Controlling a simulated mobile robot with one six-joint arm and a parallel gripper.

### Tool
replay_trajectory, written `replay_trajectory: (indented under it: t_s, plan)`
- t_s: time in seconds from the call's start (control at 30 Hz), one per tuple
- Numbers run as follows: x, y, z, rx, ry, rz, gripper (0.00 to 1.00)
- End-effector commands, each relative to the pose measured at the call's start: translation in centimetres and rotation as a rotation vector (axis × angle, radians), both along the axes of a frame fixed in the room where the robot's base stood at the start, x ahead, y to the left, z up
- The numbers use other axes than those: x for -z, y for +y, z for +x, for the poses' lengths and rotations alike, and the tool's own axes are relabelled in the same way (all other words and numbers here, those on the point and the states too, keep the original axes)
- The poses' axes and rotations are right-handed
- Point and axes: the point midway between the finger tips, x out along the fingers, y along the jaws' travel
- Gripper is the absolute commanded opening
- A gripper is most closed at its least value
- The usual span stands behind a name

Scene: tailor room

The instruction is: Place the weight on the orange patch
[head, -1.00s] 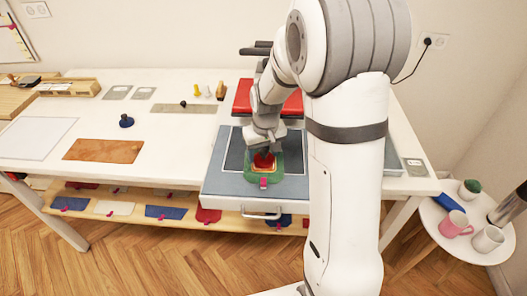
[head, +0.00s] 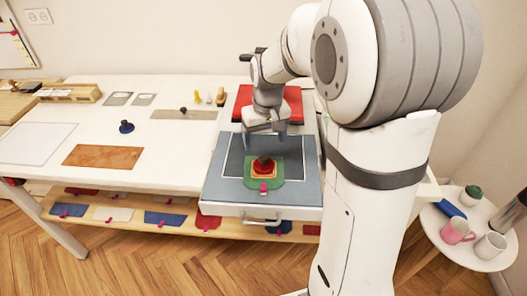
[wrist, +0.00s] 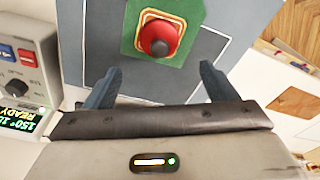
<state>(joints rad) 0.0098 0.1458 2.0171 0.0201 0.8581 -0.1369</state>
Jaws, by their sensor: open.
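The red weight with a dark knob (head: 263,167) stands upright on the orange patch (head: 252,174), whose orange border shows around its base. The patch lies on a green cloth (head: 277,181) on the grey press bed. In the wrist view the red weight (wrist: 160,38), the orange patch (wrist: 146,14) and the green cloth (wrist: 128,38) show at the top, beyond my fingers. My gripper (head: 264,131) is open and empty, above and behind the weight, apart from it. Both fingers (wrist: 162,72) show spread with nothing between them.
A blue knobbed weight (head: 126,127) and a brown leather sheet (head: 103,156) lie on the white table left of the press. The red upper press plate (head: 242,100) is behind my gripper. A control box (wrist: 20,65) stands beside the bed. A side table holds mugs (head: 456,229).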

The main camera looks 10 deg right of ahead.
Motion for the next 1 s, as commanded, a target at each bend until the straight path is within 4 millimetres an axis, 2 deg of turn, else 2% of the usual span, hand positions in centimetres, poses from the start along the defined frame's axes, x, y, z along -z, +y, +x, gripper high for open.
replay_trajectory:
  t_s: [0.13,0.27,0.37,0.47,0.6,0.8,0.9,1.0]
  plan:
    - [-2.3,-0.1,-0.2,0.000,-0.003,-0.001,0.79]
    - [-3.3,-0.1,-0.5,0.001,-0.001,0.000,0.79]
    - [-4.1,-0.1,-1.6,0.006,-0.010,0.000,0.79]
    - [-5.1,-0.1,-4.1,0.020,-0.031,0.000,0.79]
    - [-6.2,0.0,-9.5,0.047,-0.076,0.000,0.79]
    - [-5.9,-0.1,-16.6,0.085,-0.132,0.002,0.79]
    - [-5.4,-0.1,-19.0,0.100,-0.151,0.004,0.79]
    - [-5.0,0.0,-20.4,0.108,-0.163,0.006,0.79]
